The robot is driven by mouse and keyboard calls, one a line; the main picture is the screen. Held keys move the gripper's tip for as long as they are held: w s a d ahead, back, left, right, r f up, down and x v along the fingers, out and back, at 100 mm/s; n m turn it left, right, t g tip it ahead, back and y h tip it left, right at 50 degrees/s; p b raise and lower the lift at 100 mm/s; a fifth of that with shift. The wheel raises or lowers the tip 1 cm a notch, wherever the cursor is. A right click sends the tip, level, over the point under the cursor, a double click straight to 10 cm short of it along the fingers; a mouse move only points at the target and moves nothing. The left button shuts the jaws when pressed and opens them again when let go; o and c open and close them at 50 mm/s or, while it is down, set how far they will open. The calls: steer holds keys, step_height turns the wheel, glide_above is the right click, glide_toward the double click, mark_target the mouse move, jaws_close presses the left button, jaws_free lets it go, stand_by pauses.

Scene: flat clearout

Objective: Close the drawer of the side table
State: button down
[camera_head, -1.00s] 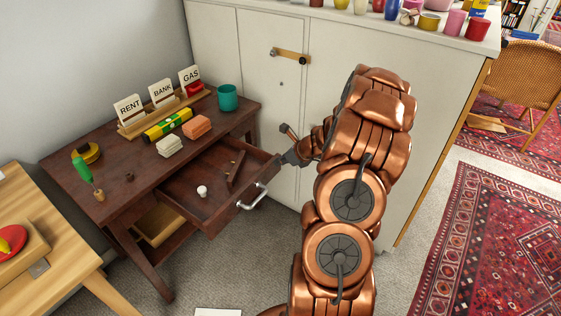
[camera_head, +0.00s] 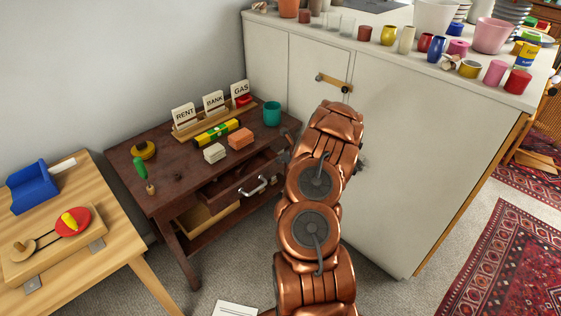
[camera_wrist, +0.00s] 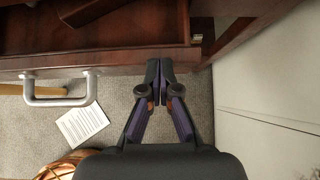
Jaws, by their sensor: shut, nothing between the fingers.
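The dark wood side table (camera_head: 205,173) stands against the wall in the head view. The silver handle (camera_head: 253,188) is on the drawer front and also shows in the wrist view (camera_wrist: 58,100). In the wrist view my gripper (camera_wrist: 166,64) is shut and empty. Its fingertips are at the drawer front's edge, right of the handle, seemingly touching it. In the head view my arm hides most of the gripper.
The tabletop holds a letter rack (camera_head: 213,116), a teal cup (camera_head: 272,113) and several small things. A white cabinet (camera_head: 420,150) stands close on the right. A light wood table (camera_head: 110,225) is at the left. A paper (camera_head: 234,308) lies on the carpet.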

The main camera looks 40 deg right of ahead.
steer(key=shift+w+p, duration=0.4)
steer(key=shift+w, duration=1.1)
steer(key=shift+s, duration=0.1)
